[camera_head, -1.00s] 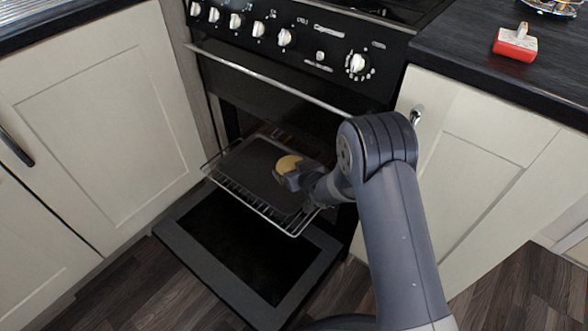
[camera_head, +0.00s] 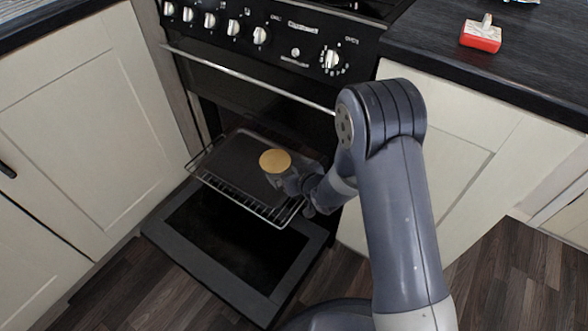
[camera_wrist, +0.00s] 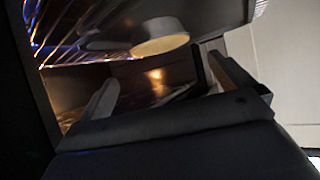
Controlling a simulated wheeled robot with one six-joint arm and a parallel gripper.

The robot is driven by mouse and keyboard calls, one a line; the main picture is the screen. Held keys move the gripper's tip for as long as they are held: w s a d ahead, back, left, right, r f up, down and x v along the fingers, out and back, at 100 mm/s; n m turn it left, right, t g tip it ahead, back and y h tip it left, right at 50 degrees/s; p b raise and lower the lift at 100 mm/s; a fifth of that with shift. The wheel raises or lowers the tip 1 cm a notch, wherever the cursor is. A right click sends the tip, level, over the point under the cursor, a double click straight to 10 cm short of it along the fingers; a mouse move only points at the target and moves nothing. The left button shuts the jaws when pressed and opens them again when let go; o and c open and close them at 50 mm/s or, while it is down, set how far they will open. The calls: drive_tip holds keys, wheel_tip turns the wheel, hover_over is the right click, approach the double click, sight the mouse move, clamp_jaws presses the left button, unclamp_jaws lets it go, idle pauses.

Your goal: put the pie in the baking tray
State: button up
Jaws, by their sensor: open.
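The round golden pie (camera_head: 275,160) lies on the dark baking tray (camera_head: 230,153), toward its right side. The tray sits on the wire rack pulled out of the open oven. My gripper (camera_head: 284,176) is just in front of the pie, over the tray's near right part. In the wrist view the gripper (camera_wrist: 161,68) has its two fingers spread wide, with nothing between them. The pie (camera_wrist: 160,44) shows past the fingertips, apart from them. The pie's underside contact with the tray is hard to see.
The oven door (camera_head: 225,245) hangs open and low below the wire rack (camera_head: 250,209). White cabinets (camera_head: 65,130) stand on both sides. The counter (camera_head: 500,55) at the right bears a red and white object (camera_head: 481,36). The wooden floor is clear at the front right.

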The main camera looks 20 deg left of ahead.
drive_tip(key=shift+v, duration=1.45)
